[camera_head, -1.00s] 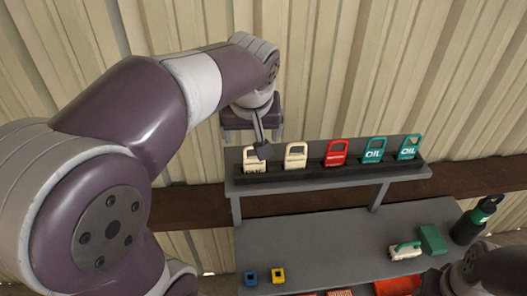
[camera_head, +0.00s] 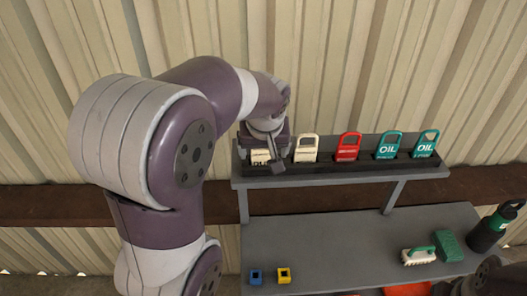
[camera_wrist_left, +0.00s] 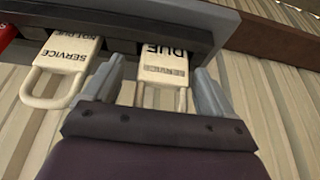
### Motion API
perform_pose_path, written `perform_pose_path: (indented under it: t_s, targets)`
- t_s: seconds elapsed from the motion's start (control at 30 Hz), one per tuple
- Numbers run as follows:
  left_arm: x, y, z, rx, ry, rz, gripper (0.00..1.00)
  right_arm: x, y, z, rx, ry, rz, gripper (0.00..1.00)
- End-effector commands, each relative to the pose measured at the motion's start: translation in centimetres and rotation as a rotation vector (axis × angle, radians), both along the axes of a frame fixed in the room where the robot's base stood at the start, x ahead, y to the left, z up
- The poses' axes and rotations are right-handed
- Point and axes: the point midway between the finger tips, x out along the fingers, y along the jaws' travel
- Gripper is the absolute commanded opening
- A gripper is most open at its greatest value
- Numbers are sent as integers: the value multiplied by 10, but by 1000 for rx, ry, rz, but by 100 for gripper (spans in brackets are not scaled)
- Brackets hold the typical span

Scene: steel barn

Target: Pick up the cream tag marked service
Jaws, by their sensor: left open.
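Two cream tags stand at the left end of the tag rack. In the left wrist view, one cream tag (camera_wrist_left: 60,65) clearly reads SERVICE, with a second line partly cut by the rack; in the head view it is the second tag from the left (camera_head: 306,148). The leftmost cream tag (camera_head: 260,156) reads DUE in large letters, with a small line too faint to read; it also shows in the wrist view (camera_wrist_left: 162,65). My left gripper (camera_head: 262,162) is open, its fingers (camera_wrist_left: 160,82) either side of the DUE tag's handle, contact unclear. My right gripper is out of view.
The grey rack (camera_head: 345,172) also holds a red tag (camera_head: 348,147) and two teal OIL tags (camera_head: 388,146). Below, the grey bench (camera_head: 330,245) carries a brush (camera_head: 418,256), a green block (camera_head: 449,246), a dark bottle (camera_head: 492,230) and small blue and yellow pieces.

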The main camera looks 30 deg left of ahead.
Motion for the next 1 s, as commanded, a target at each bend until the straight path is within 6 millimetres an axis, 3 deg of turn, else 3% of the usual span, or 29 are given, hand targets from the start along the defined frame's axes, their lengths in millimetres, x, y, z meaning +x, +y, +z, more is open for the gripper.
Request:
perform_pose_path:
  t_s: [0.07,0.23,0.57,0.73,0.8,0.9,1.0]
  targets:
    - [0,0,0,0,0,0,82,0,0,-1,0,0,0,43]
    - [0,0,0,0,0,0,29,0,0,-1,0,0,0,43]
    - [1,0,7,2,-5,0,28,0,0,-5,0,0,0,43]
    - [1,0,46,1,-9,1,28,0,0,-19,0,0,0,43]
    - [0,0,76,1,-3,0,28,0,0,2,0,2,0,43]
    - [0,0,96,0,0,-1,28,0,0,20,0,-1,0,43]
    - [0,0,102,1,2,-1,28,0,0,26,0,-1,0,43]
